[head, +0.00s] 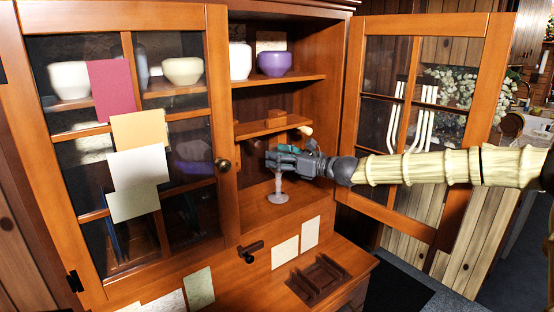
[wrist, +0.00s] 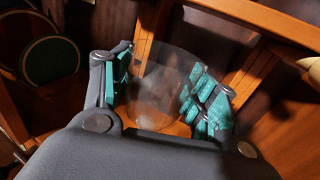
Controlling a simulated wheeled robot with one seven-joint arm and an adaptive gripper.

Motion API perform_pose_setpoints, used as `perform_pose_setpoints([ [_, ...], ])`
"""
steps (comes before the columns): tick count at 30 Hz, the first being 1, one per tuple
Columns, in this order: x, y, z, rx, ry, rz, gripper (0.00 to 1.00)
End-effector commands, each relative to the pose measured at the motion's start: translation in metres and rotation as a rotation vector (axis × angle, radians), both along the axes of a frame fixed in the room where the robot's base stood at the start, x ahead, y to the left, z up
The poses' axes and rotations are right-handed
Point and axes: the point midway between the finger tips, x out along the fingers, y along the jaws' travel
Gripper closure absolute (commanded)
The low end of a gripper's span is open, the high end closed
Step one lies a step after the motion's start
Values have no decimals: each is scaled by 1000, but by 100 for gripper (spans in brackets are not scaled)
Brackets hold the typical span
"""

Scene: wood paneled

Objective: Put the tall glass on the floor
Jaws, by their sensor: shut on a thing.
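The tall glass (head: 278,186) is clear, with a narrow stem and a round base. It is upright inside the open right side of the wooden cabinet. My gripper (head: 274,160) reaches in from the right and is shut on its upper part, which the fingers mostly hide in the head view. In the wrist view the see-through glass (wrist: 158,85) sits between the teal finger pads. Its base is at the cabinet's lower board; I cannot tell whether it touches.
The right glass door (head: 449,222) stands open under my arm; the left door (head: 219,110) is shut. A small shelf (head: 255,128) is just above my gripper. A purple bowl (head: 275,63) stands higher up. A dark wooden rack (head: 318,280) lies on the ledge in front.

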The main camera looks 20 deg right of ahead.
Motion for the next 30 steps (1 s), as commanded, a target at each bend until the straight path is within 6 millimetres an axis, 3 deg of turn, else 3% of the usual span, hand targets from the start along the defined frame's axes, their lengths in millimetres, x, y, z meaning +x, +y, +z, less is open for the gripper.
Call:
perform_pose_setpoints([
  [3, 17, -1, 1, -1, 0, 0, 78],
  [8, 28, -2, -2, 1, 1, 0, 78],
  [14, 29, -3, -10, 1, 2, 0, 78],
  [21, 29, -2, -33, 1, 2, 0, 78],
  [30, 28, -2, -37, 1, -1, 0, 78],
])
